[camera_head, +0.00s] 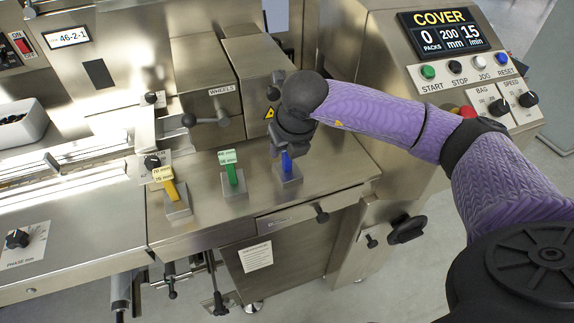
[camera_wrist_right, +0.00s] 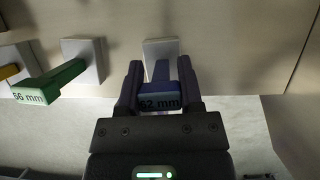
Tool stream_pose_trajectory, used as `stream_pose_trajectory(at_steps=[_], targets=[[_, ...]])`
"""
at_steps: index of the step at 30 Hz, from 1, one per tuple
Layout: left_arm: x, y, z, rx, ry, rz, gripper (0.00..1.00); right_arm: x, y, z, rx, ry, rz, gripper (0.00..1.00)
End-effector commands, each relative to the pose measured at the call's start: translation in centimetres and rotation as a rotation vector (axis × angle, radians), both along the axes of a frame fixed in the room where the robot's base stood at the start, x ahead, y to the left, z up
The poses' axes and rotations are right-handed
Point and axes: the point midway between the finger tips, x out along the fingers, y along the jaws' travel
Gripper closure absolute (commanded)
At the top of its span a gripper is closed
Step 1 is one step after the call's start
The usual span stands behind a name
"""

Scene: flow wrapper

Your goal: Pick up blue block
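The blue block (camera_head: 287,161) stands upright on a small grey metal base on the machine's steel deck. In the right wrist view the blue block (camera_wrist_right: 160,92) shows its "62 mm" label between the two fingers. My right gripper (camera_head: 284,148) points down over it, with one finger on each side of its upper part. The fingers (camera_wrist_right: 160,85) are very close to the block's sides; whether they press on it cannot be told. My left gripper is not in view.
A green block (camera_head: 231,174) and a yellow block (camera_head: 170,190) stand on similar bases to the left. A steel box labelled WHEELS (camera_head: 210,110) with a knob rises behind. The control panel (camera_head: 445,50) is at the right. The deck's front edge is close to the blocks.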

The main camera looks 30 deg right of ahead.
Motion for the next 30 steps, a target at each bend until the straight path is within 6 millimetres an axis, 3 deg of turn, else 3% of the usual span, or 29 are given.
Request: stream_pose_trajectory(at_steps=[1, 4, 30], targets=[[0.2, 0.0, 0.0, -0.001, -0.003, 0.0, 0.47, 0.0, 0.0, 0.0, 0.0, 0.0, 0.0, 0.82], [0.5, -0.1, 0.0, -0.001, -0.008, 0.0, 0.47, 0.0, 0.0, 0.0, 0.0, 0.0, 0.0, 1.0], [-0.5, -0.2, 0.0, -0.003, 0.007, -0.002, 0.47, 0.0, 0.0, 0.0, 0.0, 0.0, 0.0, 1.0]])
